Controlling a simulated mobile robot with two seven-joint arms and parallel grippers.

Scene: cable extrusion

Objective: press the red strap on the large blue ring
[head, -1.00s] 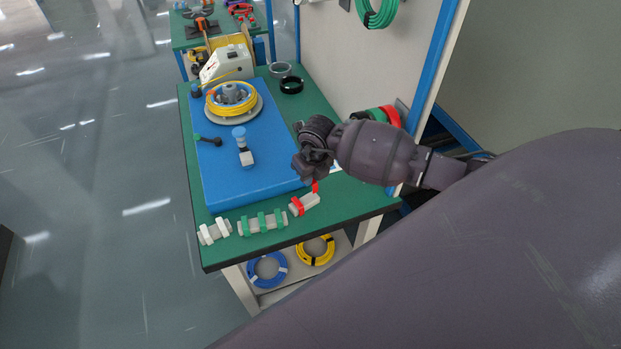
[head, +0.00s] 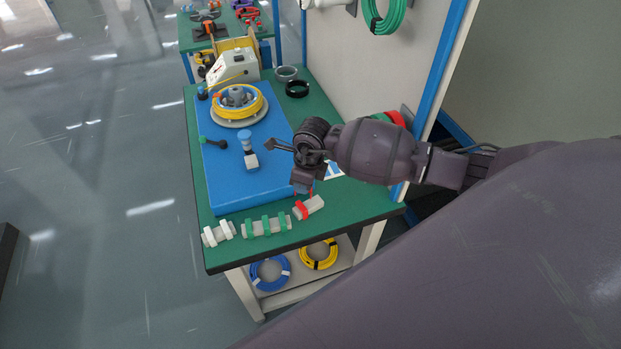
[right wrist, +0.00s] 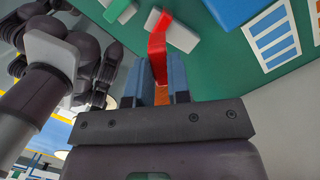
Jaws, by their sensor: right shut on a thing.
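My right gripper (head: 303,188) is shut on a red strap (right wrist: 157,48), which stands up between its fingers (right wrist: 160,85) in the right wrist view. In the head view the gripper is just above the grey block with red straps (head: 308,207) at the table's near right; only small bits of red show at its fingertips. The large blue ring (head: 257,277), a coil of blue cable with white bands, lies on the shelf under the table, below and left of the gripper. My left gripper is not in view.
Grey blocks with green straps (head: 266,227) and white straps (head: 218,234) line the table's near edge. A yellow coil (head: 319,265) lies beside the blue ring. The green table top (head: 225,258) overhangs the shelf. A panel (head: 380,75) stands along the right side.

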